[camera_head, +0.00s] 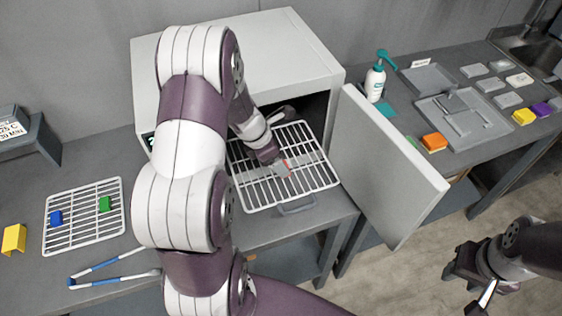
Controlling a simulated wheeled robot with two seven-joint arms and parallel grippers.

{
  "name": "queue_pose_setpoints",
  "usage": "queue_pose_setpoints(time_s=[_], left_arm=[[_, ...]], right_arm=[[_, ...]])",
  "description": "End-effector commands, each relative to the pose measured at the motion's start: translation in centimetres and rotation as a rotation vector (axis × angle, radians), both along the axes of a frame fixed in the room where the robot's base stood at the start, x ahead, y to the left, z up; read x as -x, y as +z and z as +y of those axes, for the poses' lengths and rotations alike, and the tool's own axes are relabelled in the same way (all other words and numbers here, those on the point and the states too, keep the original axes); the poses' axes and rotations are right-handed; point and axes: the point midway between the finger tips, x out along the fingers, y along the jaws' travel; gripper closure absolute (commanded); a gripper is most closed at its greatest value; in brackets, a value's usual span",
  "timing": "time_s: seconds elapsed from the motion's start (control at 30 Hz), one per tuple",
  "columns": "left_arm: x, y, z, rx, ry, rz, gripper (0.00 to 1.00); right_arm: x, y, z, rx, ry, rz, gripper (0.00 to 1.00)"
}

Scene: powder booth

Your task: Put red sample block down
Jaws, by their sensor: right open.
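My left gripper (280,169) is at the block, low over the rack's middle. The gripper hides most of the block, and I cannot tell whether its fingers are closed on it or whether the block rests on the bars. My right gripper (465,274) is open and empty over the floor at the lower right, away from the block.
The oven door (395,170) stands open to the right of the rack. A second rack (84,237) on the left bench holds a blue block (56,217) and a green block (105,203). Tongs (108,264) lie nearby. A pump bottle (375,82) stands on the right bench.

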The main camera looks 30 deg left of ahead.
Motion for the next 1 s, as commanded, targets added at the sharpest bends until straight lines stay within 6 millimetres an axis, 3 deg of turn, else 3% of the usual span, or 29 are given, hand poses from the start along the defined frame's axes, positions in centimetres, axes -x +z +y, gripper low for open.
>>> queue_pose_setpoints(time_s=[0.03, 0.2, 0.37, 0.43, 0.47, 0.53, 0.6, 0.7, 0.8, 0.9, 1.0], left_arm=[[0.3, 1.6, 0.5, -0.002, 0.002, -0.006, 0.27], [1.6, 5.5, 1.5, -0.001, 0.001, -0.003, 0.27], [2.3, 7.5, 2.0, -0.002, -0.005, -0.002, 0.27], [2.8, 7.9, 1.3, -0.033, -0.092, -0.006, 0.27], [3.1, 8.0, 0.6, -0.063, -0.177, -0.011, 0.27], [4.6, 8.3, -2.0, -0.177, -0.528, -0.034, 0.27], [6.9, 8.6, -5.1, -0.324, -1.037, -0.079, 0.27], [9.9, 9.0, -8.1, -0.49, -1.721, -0.155, 0.27], [11.9, 9.2, -9.6, -0.585, -2.184, -0.215, 0.27], [12.8, 9.2, -10.0, -0.617, -2.381, -0.24, 0.27], [12.8, 9.1, -10.0, -0.619, -2.404, -0.242, 0.27]], right_arm=[[0.0, 0.4, 0.0, 0.0, 0.0, 0.0, 0.57], [0.0, 0.7, 0.0, 0.0, 0.0, 0.0, 0.57], [0.0, 0.8, 0.0, 0.0, 0.0, 0.0, 0.57], [0.0, 0.8, 0.0, 0.0, 0.0, 0.0, 0.57], [0.0, 0.8, 0.0, 0.0, 0.0, 0.0, 0.57], [0.0, 0.8, 0.0, 0.0, 0.0, 0.0, 0.57], [0.0, 0.8, 0.0, 0.0, 0.0, 0.0, 0.57], [0.0, 0.8, 0.0, 0.0, 0.0, 0.0, 0.57], [0.0, 0.8, 0.0, 0.0, 0.0, 0.0, 0.57], [0.0, 0.8, 0.0, 0.0, 0.0, 0.0, 0.57], [0.0, 0.8, 0.0, 0.0, 0.0, 0.0, 0.57]])
